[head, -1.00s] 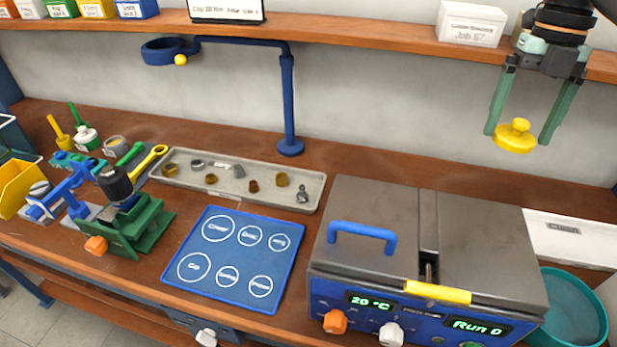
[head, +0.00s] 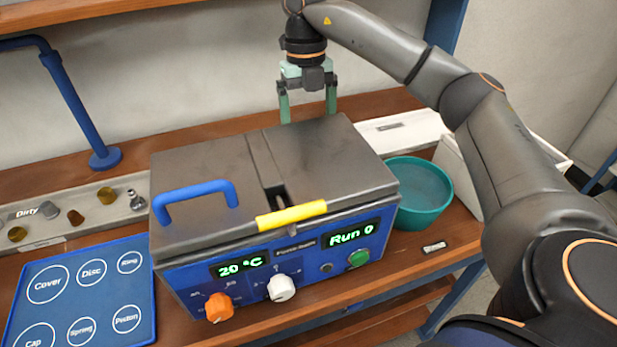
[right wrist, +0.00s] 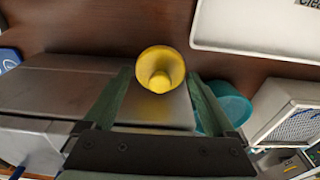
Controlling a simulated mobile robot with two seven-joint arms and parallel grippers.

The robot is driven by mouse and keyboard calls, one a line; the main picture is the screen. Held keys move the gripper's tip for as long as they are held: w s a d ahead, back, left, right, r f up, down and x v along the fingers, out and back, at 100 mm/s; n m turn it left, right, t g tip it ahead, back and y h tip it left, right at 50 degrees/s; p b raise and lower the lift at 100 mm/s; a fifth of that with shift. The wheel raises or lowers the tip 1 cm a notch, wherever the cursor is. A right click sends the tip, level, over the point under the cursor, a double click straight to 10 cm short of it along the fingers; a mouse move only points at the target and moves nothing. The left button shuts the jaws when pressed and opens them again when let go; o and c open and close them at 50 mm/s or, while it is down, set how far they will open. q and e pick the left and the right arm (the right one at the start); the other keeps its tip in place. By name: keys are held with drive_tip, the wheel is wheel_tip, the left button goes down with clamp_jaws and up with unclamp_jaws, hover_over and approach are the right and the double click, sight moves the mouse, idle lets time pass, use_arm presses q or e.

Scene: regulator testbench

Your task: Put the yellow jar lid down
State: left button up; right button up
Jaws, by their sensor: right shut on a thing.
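The yellow jar lid (right wrist: 161,68) shows in the right wrist view between the two green fingers of my right gripper, its round knob towards the camera. My right gripper (head: 307,112) is shut on it. In the head view the gripper points down behind the grey-topped test machine, and the machine hides its fingertips and the lid. In the right wrist view bare brown bench (right wrist: 100,35) shows beyond the lid. Whether the lid touches the bench I cannot tell. My left gripper is not in view.
The test machine (head: 330,150) with a blue handle stands in front of my right gripper. A teal bin (head: 418,190) is to its right. A white tray (right wrist: 260,28) lies on the bench. A blue labelled mat (head: 85,290) and a parts tray (head: 60,222) are at left.

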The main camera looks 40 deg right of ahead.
wheel_tip(320, 180, down, 11)
drive_tip(key=shift+r, duration=0.1)
idle(0.3)
drive_tip(key=shift+f+b, duration=0.2)
drive_tip(key=shift+b, duration=0.1)
drive_tip(key=o, duration=1)
drive_tip(key=shift+r, duration=0.1)
